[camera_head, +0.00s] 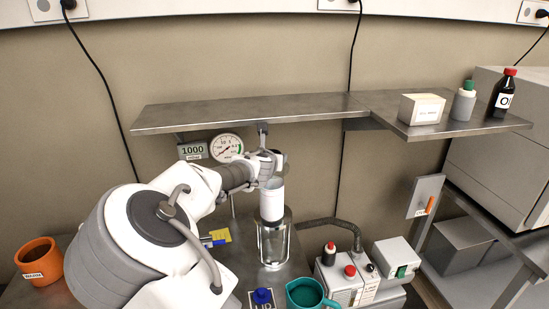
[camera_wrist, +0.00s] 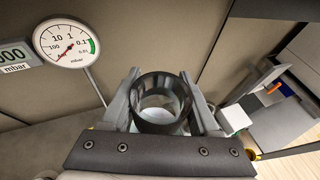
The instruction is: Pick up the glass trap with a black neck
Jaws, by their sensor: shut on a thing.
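The glass trap (camera_wrist: 160,125) shows its black ring-shaped neck between my two fingers in the wrist view, seen from above into its open mouth. My gripper (camera_wrist: 163,103) is shut on this neck. In the head view my gripper (camera_head: 268,164) is below the shelf, with the trap's whitish body (camera_head: 272,203) hanging upright under it. A clear glass vessel in a metal frame (camera_head: 273,245) stands directly below. I cannot tell whether the trap's lower end is still inside it.
A metal shelf (camera_head: 250,111) runs close above my gripper. A round gauge (camera_head: 226,147) is behind, to the left. A teal mug (camera_head: 305,293), a blue-capped item (camera_head: 262,297) and a pump with red and black knobs (camera_head: 345,280) stand near the vessel. An orange pot (camera_head: 40,262) is far left.

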